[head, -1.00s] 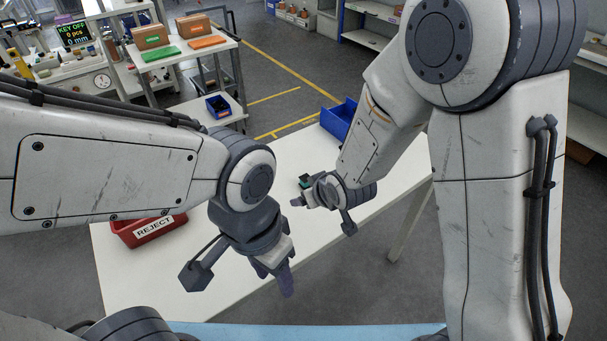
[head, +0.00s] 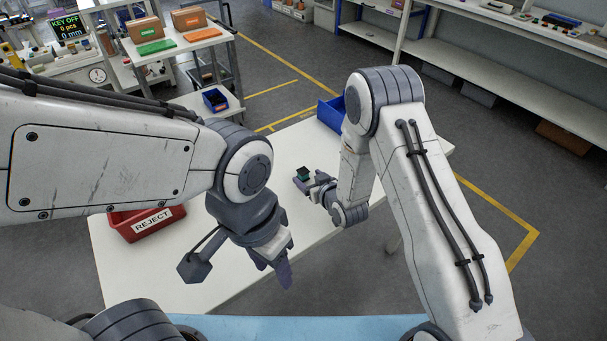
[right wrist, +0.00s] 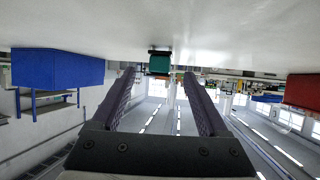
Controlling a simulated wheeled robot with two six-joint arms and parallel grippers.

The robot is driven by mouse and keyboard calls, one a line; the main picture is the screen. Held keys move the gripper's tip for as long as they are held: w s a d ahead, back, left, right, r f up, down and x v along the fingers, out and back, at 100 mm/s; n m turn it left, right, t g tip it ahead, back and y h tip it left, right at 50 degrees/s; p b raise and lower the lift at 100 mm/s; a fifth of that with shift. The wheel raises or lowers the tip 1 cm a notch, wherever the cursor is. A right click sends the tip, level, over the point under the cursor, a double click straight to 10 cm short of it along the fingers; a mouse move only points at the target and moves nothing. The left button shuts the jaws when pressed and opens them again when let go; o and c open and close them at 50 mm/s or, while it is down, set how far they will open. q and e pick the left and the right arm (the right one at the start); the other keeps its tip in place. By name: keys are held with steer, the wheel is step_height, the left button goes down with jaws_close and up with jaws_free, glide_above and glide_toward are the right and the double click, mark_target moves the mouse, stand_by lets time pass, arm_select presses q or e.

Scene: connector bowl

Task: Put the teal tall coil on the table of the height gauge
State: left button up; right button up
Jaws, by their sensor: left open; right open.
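The teal coil (head: 303,174), with a dark part on it, stands on the white table near its middle. My right gripper (head: 314,186) is open and low over the table, just to the right of the coil. In the right wrist view, which looks upside down, the teal coil (right wrist: 160,64) shows beyond and between the two open fingers (right wrist: 160,95), not held. My left gripper (head: 272,265) is open and empty above the front of the table. A round dial (head: 97,74) shows on the back-left bench; I cannot tell whether it belongs to the height gauge.
The white table (head: 240,285) also bears a red REJECT bin (head: 146,221) at left and a blue bin (head: 331,114) at its far end. A display (head: 68,34) reads KEY OFF, 0 pcs, 0 mm. A cart (head: 195,42) with boxes stands behind. Floor at right is clear.

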mark_target(305, 175)
steer(key=p+x, duration=0.1)
steer(key=x, duration=0.4)
steer(key=shift+r, duration=0.1)
steer(key=shift+c, duration=0.4)
jaws_close()
